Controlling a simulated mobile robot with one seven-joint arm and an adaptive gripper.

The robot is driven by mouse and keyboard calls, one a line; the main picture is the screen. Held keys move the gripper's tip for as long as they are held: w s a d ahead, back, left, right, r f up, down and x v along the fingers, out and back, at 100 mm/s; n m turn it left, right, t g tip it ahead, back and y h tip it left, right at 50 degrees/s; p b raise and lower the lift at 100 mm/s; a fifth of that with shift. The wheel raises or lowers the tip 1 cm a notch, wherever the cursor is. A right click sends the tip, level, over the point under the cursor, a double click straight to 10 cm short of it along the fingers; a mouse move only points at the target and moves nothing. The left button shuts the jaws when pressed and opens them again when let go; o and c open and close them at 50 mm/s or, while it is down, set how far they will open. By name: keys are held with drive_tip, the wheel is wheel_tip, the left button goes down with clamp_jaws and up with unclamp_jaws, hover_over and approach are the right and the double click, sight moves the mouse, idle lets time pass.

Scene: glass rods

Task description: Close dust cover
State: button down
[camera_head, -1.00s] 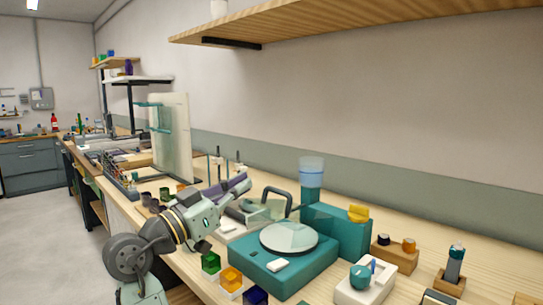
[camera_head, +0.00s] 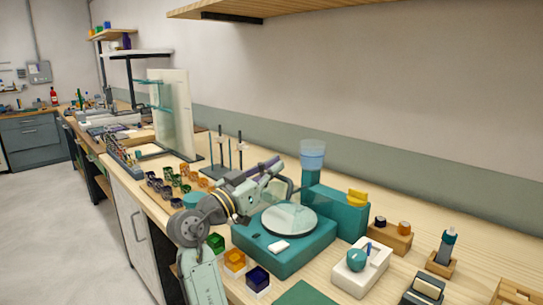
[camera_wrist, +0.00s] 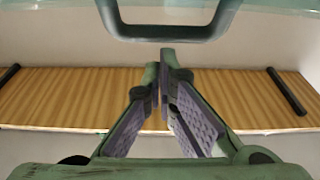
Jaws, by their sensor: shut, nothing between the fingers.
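The dust cover is a clear pane with a dark U-shaped handle (camera_wrist: 168,32). In the wrist view its handle and glassy edge cross the top, just beyond my fingertips; I cannot tell whether they touch. In the head view the cover is hard to make out behind my gripper. My gripper (camera_head: 278,164) is shut and empty, above the left back side of the teal machine (camera_head: 285,255) with its pale round disc (camera_head: 290,218). Its two purple-padded fingers meet in the wrist view (camera_wrist: 165,75).
Rod stands (camera_head: 225,155) are behind my arm. A wooden shelf (camera_wrist: 60,98) hangs on the wall.

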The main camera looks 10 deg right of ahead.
drive_tip(key=shift+f, duration=0.3)
drive_tip(key=shift+s+a+f+h+b, duration=0.1)
drive_tip(key=shift+a+f+h+b, duration=0.25)
drive_tip(key=shift+b, duration=0.85)
drive_tip(key=b, duration=0.1)
drive_tip(key=f+b, duration=0.1)
drive_tip(key=b, duration=0.1)
drive_tip(key=shift+s+a+f+t, duration=0.1)
drive_tip(key=shift+s+f+t, duration=0.05)
drive_tip(key=shift+f+t, duration=0.15)
drive_tip(key=f+b, duration=0.1)
drive_tip(key=b, duration=0.1)
drive_tip(key=s+a+f+b, duration=0.1)
drive_tip(key=b, duration=0.1)
drive_tip(key=shift+a+f+h+b, duration=0.2)
drive_tip(key=shift+f+h+b, duration=0.05)
drive_tip(key=shift+f+b, duration=0.1)
drive_tip(key=shift+r, duration=0.1)
